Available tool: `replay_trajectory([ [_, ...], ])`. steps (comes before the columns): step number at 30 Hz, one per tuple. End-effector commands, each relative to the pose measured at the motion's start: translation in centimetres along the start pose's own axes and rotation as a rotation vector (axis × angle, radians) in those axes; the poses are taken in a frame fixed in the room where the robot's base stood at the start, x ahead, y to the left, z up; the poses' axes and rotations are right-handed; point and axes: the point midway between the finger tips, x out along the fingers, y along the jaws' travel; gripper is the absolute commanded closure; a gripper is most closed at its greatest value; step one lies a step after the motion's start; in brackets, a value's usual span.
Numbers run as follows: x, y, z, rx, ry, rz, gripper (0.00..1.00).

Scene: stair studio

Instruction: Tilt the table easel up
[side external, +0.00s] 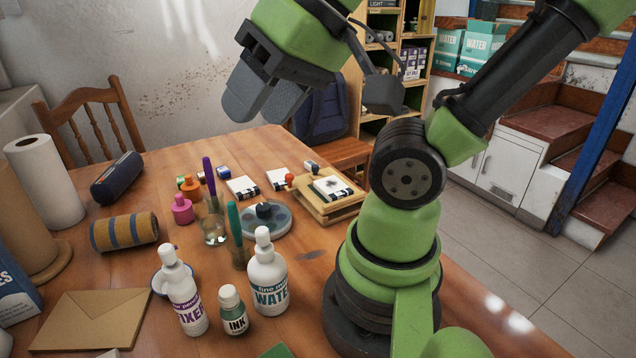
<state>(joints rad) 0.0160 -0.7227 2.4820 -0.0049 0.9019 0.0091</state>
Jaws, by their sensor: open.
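A small wooden table easel (327,211) lies low and nearly flat on the table, close to the right edge, with a white card (334,187) bearing a dark picture on it. My gripper (262,107) is high above the table, up and to the left of the easel in the picture, and does not touch it. Its grey fingers point down and to the left, with nothing seen between them. The easel's hinge and far side are too small or hidden to make out.
White bottles (268,275), an ink bottle (233,310) and a round grey palette (266,219) stand left of and nearer than the easel. Two white boxes (243,188) lie left of it. A brown envelope (92,320) and a paper roll (43,180) are at the left.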

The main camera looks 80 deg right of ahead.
Motion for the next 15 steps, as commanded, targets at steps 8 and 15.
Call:
replay_trajectory([
  [8, 3.0, 3.8, -7.0, 0.307, -0.065, 0.211, 0.54],
  [15, 7.5, 12.7, -12.2, 0.665, -0.131, 0.415, 0.54],
])
